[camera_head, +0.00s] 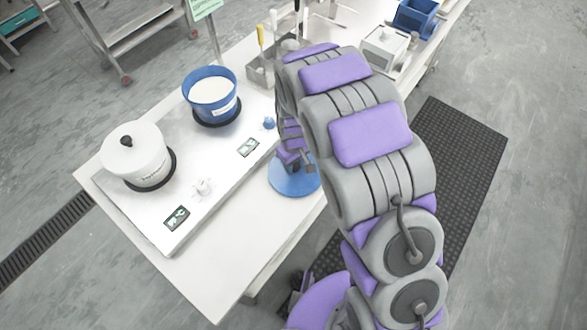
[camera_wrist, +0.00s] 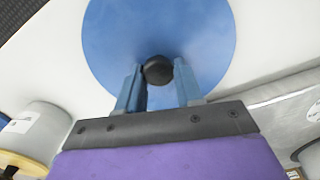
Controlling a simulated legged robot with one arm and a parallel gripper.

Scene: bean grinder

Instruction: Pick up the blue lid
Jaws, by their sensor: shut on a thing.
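The blue lid (camera_head: 294,181) is a round flat disc at the right edge of the white table, partly hidden by my arm in the head view. It fills the top middle of the wrist view (camera_wrist: 205,40), with a black knob (camera_wrist: 158,70) at its centre. My gripper (camera_wrist: 158,78) is shut on the knob, one blue finger on each side. In the head view, my gripper is mostly hidden behind my own arm. I cannot tell whether the lid touches the table.
A white station (camera_head: 190,215) on the table (camera_head: 235,265) holds a blue pot (camera_head: 212,100) with pale contents and a white pot (camera_head: 148,165) with a black-knobbed lid. A grey utensil holder (camera_head: 260,75) stands behind. Bare table lies at the front.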

